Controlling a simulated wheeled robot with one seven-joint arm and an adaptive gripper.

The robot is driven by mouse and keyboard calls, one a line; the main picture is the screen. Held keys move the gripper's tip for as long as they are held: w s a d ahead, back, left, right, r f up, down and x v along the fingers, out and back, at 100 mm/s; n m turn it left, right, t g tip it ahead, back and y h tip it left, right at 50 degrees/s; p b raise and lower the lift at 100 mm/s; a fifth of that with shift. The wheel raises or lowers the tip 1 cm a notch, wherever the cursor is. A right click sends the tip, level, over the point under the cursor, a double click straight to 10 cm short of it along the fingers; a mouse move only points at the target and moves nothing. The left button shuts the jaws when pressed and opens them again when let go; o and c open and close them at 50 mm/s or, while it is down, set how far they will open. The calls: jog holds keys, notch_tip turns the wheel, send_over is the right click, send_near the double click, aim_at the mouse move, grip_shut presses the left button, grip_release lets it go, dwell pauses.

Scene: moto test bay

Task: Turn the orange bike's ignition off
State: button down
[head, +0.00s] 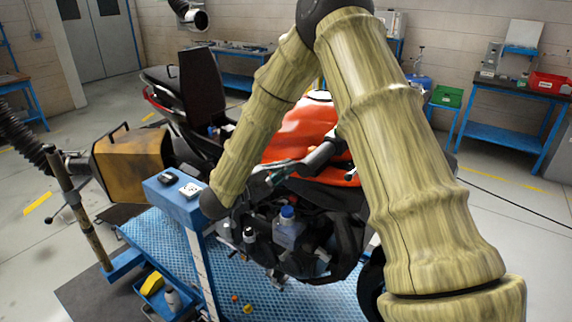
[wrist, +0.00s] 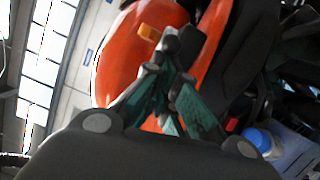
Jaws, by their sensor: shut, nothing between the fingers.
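The orange bike (head: 300,135) stands on a blue platform, partly hidden behind my arm. Its orange bodywork (wrist: 115,55) fills much of the left and middle of the wrist view. My gripper (head: 283,172) is shut and empty, close to the bike's orange panel in the head view. Its green fingers (wrist: 168,75) come together near a dark part (wrist: 185,45) with a small orange piece (wrist: 149,33) beside it. I cannot tell whether the fingertips touch that part. I cannot make out the ignition or its key in either view.
A blue-capped container (head: 287,232) sits low by the bike and also shows in the wrist view (wrist: 258,140). A blue stand (head: 180,198) with small devices on top is left of my gripper. A yellow-brown box (head: 130,165) stands further left. Open floor lies at the right.

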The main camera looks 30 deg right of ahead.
jog(key=n+t+p, duration=0.1)
jog(key=s+n+t+p, duration=0.1)
jog(key=t, duration=0.1)
jog(key=shift+s+t+y, duration=0.1)
jog(key=shift+t+y, duration=0.2)
jog(key=shift+y, duration=0.1)
jog(key=shift+a, duration=0.15)
jog(key=w+p+v, duration=0.1)
jog(key=p+v, duration=0.2)
jog(key=v, duration=0.7)
jog(key=shift+w+a, duration=0.2)
jog(key=shift+w, duration=0.1)
